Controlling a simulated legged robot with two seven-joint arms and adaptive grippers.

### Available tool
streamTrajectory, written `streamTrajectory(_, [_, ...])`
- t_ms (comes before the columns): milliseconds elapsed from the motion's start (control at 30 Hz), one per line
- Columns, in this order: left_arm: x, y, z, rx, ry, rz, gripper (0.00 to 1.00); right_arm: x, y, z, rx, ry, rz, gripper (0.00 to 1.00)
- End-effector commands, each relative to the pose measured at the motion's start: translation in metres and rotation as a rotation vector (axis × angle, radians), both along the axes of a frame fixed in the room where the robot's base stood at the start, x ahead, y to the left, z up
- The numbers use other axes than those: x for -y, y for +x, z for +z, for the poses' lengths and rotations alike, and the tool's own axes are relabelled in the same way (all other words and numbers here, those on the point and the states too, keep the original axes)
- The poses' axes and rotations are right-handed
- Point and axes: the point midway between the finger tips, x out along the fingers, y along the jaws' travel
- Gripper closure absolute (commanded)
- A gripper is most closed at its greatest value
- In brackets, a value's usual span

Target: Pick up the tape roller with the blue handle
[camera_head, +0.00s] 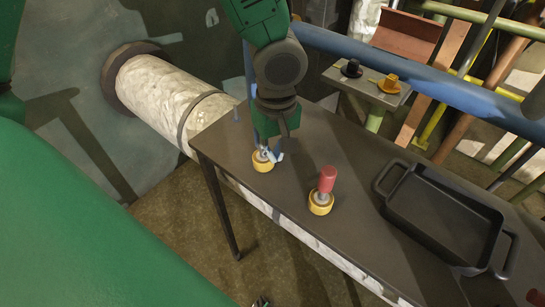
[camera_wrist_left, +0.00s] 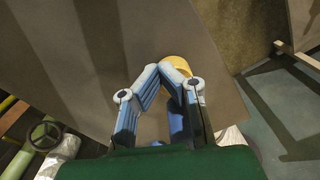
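The tape roller with the blue handle (camera_head: 262,164) stands on the dark table, its yellow roll down near the table's left end. My left gripper (camera_head: 266,152) is over it from above. In the left wrist view its light-blue fingers (camera_wrist_left: 166,68) come together around the roller, with the blue handle (camera_wrist_left: 178,122) between them and part of the yellow roll (camera_wrist_left: 177,66) past the tips. Much of the handle is hidden by the gripper. A second tape roller with a red handle (camera_head: 327,182) stands apart to the right. I cannot make out my right gripper.
A black tray with handles (camera_head: 388,208) sits on the right of the dark table (camera_head: 290,165). A blue pipe (camera_head: 430,82) runs behind. Beyond it, a small stand holds a black object (camera_head: 350,69) and a yellow one (camera_head: 389,84). A pale wrapped pipe (camera_head: 165,95) passes at the left.

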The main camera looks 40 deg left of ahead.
Motion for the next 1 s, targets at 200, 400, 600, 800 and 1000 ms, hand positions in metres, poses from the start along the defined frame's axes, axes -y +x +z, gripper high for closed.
streamTrajectory(200, [-0.007,0.001,0.019,0.005,-0.007,0.004,1.00,0.000,0.000,0.005,0.000,0.000,-0.001,0.60])
streamTrajectory(400, [-0.010,0.001,0.060,0.005,-0.011,0.004,1.00,0.000,0.000,0.014,0.000,0.000,0.000,0.60])
streamTrajectory(600, [-0.005,0.001,0.091,0.003,-0.005,0.002,1.00,0.000,0.000,0.019,0.000,0.000,0.001,0.60])
streamTrajectory(800, [-0.001,0.001,0.100,0.000,-0.001,0.002,1.00,0.000,0.000,0.020,0.000,0.000,0.000,0.60])
streamTrajectory(1000, [-0.005,0.001,0.099,-0.001,-0.006,0.002,0.95,0.000,0.000,0.020,0.000,0.000,-0.001,0.60])
